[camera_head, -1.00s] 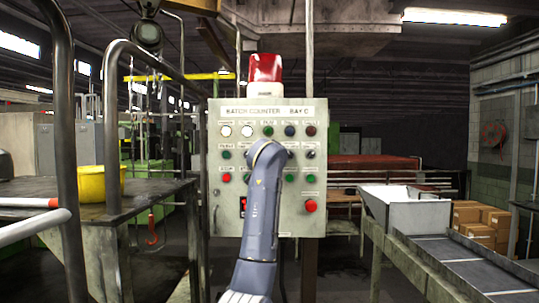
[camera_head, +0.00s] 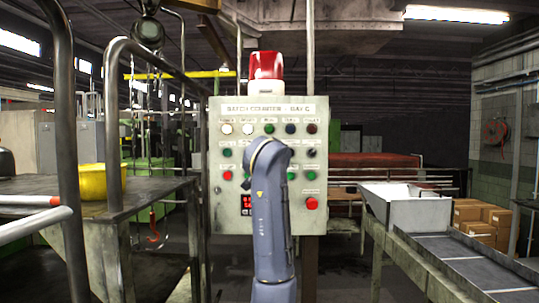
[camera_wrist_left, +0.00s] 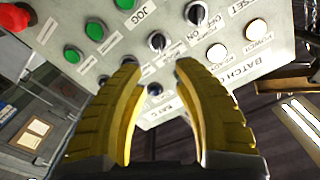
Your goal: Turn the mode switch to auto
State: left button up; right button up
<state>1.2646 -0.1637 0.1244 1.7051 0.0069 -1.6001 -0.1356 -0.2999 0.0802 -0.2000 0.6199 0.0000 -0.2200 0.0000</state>
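The grey control panel (camera_head: 225,187) stands upright in the middle of the head view, with lamps, buttons and dark knobs. My arm rises in front of it and hides its centre; the left gripper is hidden there. In the left wrist view my left gripper (camera_wrist_left: 157,66) has its two yellow fingers apart and empty, close to the panel. A black selector knob (camera_wrist_left: 157,42) shows just beyond the gap between the fingertips, and another knob (camera_wrist_left: 196,12) sits beside it. The mode label cannot be read, so I cannot tell which knob is the mode switch. My right gripper is not seen.
A red push button (camera_head: 311,203) is at the panel's lower right, and a red beacon (camera_head: 266,66) is on top. A workbench (camera_head: 150,194) with a yellow bucket (camera_head: 92,181) and metal rails are left. A conveyor (camera_head: 455,257) is right.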

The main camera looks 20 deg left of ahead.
pick_arm(q)
jog(key=shift+v, duration=1.55)
